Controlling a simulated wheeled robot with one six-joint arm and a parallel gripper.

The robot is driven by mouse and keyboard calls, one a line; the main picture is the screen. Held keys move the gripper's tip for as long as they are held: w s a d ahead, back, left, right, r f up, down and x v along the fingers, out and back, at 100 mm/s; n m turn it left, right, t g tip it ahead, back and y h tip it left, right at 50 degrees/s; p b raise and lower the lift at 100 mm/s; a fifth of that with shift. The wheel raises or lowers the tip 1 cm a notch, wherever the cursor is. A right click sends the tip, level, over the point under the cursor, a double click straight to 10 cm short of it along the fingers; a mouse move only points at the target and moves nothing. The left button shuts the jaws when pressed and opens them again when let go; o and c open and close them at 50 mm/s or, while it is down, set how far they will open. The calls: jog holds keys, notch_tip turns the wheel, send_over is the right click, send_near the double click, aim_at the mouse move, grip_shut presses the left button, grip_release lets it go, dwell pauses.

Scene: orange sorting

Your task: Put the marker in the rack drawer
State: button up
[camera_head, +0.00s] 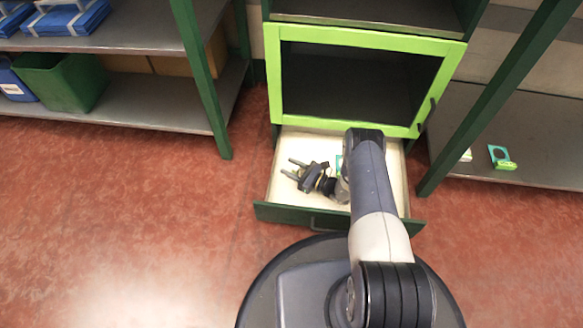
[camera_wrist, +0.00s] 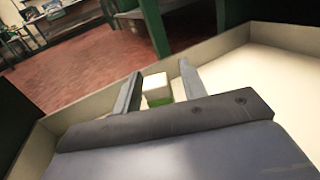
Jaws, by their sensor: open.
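The rack drawer (camera_head: 283,212) is pulled out below the green-framed cabinet, with a pale inside and a dark green front. My gripper (camera_head: 288,167) is inside the drawer's outline, its fingers apart and pointing left. In the wrist view my gripper (camera_wrist: 160,80) shows both fingers spread. A small white and green block (camera_wrist: 156,88) shows between them, with no clear contact; I cannot tell whether it is the marker. No marker can be made out for sure in the head view. My arm hides part of the drawer, where a small teal patch (camera_head: 339,162) shows beside it.
The lime-framed cabinet door (camera_head: 365,38) is above the drawer. Green rack posts stand left (camera_head: 203,80) and right (camera_head: 490,105). A teal and green item (camera_head: 502,157) lies on the right lower shelf. A green bin (camera_head: 62,82) is on the left shelf. The red floor at left is clear.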

aim_at(298, 171)
jog(key=shift+r, duration=0.1)
jog(key=shift+s+d+r, duration=0.1)
jog(key=shift+d+r, duration=0.05)
jog(key=shift+d, duration=0.05)
jog(key=p+v, duration=0.2)
jog(key=v, duration=0.5)
jog(key=x, duration=0.2)
jog(key=b+x, duration=0.1)
jog(key=x, duration=0.2)
jog(key=b+x, duration=0.1)
jog(key=x, duration=0.1)
jog(key=shift+a+f, duration=0.25)
jog(key=shift+a, duration=0.05)
notch_tip(298, 171, up, 3)
jog(key=shift+d+f+p, duration=0.1)
jog(key=shift+f+p, duration=0.05)
jog(key=shift+p, duration=0.5)
jog(key=shift+r+p, duration=0.3)
jog(key=shift+r, duration=0.4)
